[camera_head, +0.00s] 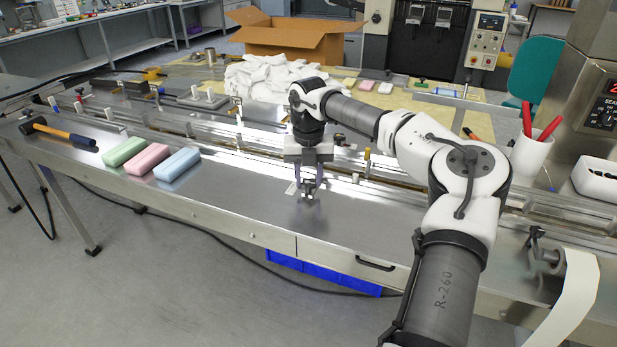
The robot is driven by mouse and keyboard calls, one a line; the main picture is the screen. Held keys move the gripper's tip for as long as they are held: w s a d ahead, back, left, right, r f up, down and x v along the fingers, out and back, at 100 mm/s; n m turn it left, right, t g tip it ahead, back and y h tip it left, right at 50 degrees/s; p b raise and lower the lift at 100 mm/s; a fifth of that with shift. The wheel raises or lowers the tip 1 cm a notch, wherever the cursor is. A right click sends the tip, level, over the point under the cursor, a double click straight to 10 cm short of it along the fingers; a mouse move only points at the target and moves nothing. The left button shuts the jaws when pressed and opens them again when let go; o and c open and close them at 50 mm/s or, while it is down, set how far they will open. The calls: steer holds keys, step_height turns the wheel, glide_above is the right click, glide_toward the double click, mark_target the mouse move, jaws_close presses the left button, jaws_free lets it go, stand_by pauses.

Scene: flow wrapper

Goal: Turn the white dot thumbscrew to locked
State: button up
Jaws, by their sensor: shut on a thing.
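My gripper (308,188) points down at the front of the steel bench top, left of the forearm. Its fingers are shut on a small dark part between the fingertips. The part is mostly hidden by the fingers, and no white dot can be made out on it, so I cannot tell from this view whether it is the white dot thumbscrew or how it is turned. A small pale label (292,188) lies on the bench just left of the fingers. Small knobs, one white (355,178) and one yellow (367,152), stand along the rail to the right.
Green (123,151), pink (147,159) and blue (177,163) blocks lie on the bench at left, near a mallet (58,133). Guide rails run behind the gripper. A white cup with red-handled tools (529,155) stands at right. The bench front between blocks and gripper is clear.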

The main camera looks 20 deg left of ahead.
mark_target(309, 182)
steer(key=shift+m, duration=0.5)
steer(key=o, duration=1)
step_height(309, 182, up, 14)
steer(key=b, duration=0.1)
stand_by(0.4)
